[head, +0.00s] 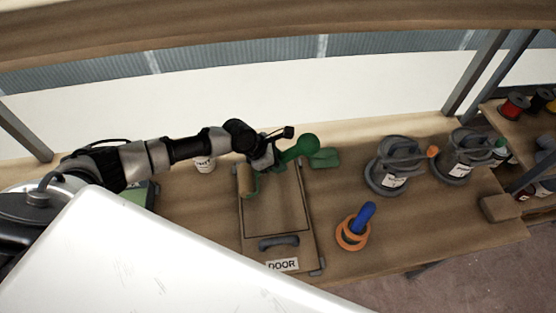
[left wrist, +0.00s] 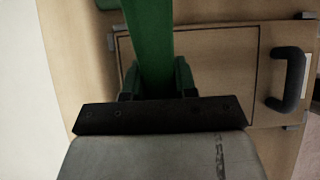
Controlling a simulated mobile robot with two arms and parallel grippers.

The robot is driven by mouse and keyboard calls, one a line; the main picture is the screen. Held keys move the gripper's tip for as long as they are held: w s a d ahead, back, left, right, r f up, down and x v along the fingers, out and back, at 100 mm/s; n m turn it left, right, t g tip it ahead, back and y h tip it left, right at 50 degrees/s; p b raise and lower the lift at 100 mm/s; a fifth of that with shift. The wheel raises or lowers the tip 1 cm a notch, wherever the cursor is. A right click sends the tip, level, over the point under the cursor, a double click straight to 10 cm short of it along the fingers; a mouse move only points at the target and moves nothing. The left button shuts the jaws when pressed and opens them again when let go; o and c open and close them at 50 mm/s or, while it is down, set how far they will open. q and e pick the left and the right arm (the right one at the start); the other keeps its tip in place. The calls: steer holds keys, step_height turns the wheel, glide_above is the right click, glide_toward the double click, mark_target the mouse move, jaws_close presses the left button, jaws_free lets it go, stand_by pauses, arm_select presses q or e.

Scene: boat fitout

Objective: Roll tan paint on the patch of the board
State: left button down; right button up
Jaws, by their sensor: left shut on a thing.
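The board (head: 308,237) lies flat on the bench, with a dark handle and a "DOOR" label at its near end. A thin dark outline marks the patch (head: 277,208) on it; the patch looks wood-brown, and it shows in the left wrist view (left wrist: 215,75). My left gripper (head: 265,160) is over the board's far end, shut on the green roller handle (left wrist: 150,40). The roller's tan sleeve (head: 246,181) is at the board's far left; I cannot tell if it touches. My right gripper is not in view.
Two grey pots (head: 386,178) (head: 462,158) with labels stand to the right. An orange ring piece with a blue post (head: 366,215) stands right of the board.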

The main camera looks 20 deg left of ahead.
arm_select(q)
steer(key=shift+f, duration=0.7)
steer(key=shift+d, duration=0.1)
steer(key=shift+w+d+r, duration=0.15)
steer(key=shift+w+d, duration=0.05)
steer(key=shift+d, duration=0.05)
steer(key=d, duration=0.1)
steer(key=w+d+p, duration=0.1)
steer(key=shift+w+d, duration=0.3)
steer(key=shift+d, duration=0.05)
steer(key=shift+w+d, duration=0.25)
steer(key=shift+d, duration=0.15)
steer(key=shift+w+d, duration=0.1)
steer(key=w+d, duration=0.1)
steer(key=d, duration=0.1)
steer(key=w+d, duration=0.1)
steer(key=d, duration=0.1)
steer(key=shift+w, duration=0.15)
